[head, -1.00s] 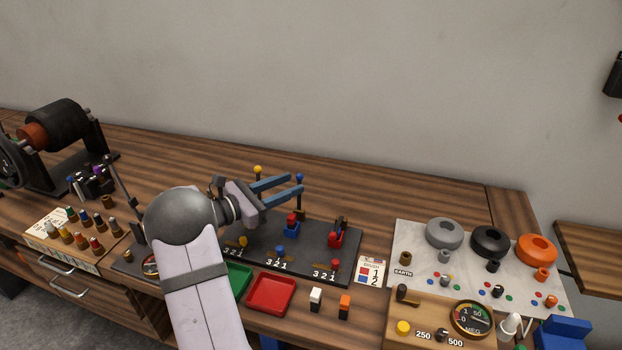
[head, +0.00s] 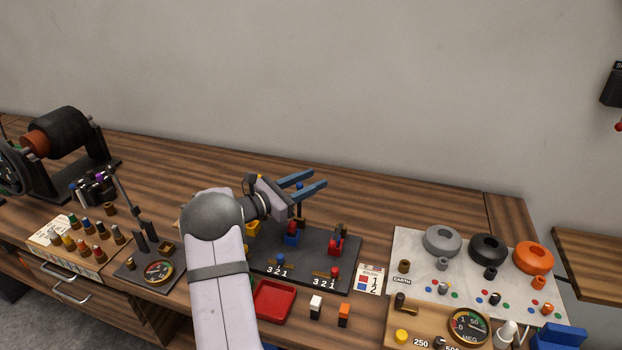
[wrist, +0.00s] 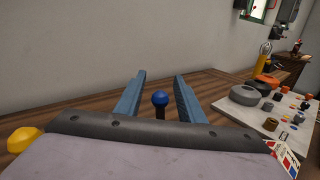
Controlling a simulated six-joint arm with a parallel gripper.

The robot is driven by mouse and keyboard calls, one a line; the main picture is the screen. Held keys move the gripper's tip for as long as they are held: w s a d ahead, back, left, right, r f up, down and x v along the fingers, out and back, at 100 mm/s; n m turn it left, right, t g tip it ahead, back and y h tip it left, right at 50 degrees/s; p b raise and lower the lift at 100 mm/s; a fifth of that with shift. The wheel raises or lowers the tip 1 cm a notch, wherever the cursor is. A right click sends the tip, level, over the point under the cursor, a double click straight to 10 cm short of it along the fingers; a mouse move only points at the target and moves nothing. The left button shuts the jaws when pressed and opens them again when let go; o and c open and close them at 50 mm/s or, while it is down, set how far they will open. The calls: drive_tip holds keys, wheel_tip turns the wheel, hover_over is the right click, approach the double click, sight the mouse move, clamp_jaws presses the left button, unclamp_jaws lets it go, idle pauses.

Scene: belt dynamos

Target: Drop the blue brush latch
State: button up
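The blue latch is a round blue knob on an upright post. In the wrist view the blue knob (wrist: 160,98) lies between my two fingers, with a gap on both sides. In the head view the blue knob (head: 299,185) shows small between the fingers of my gripper (head: 306,184), above the dark brush board (head: 318,258). My gripper is open and empty, its blue fingers apart. How near the knob is in depth is hard to tell.
A yellow knob (wrist: 22,139) stands left of my gripper in the wrist view. A red tray (head: 273,302) lies in front. The marble panel with rings (head: 420,258) is at right.

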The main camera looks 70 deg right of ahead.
drive_tip(key=shift+s+d, duration=0.1)
drive_tip(key=shift+d, duration=0.05)
drive_tip(key=shift+c, duration=0.3)
clamp_jaws()
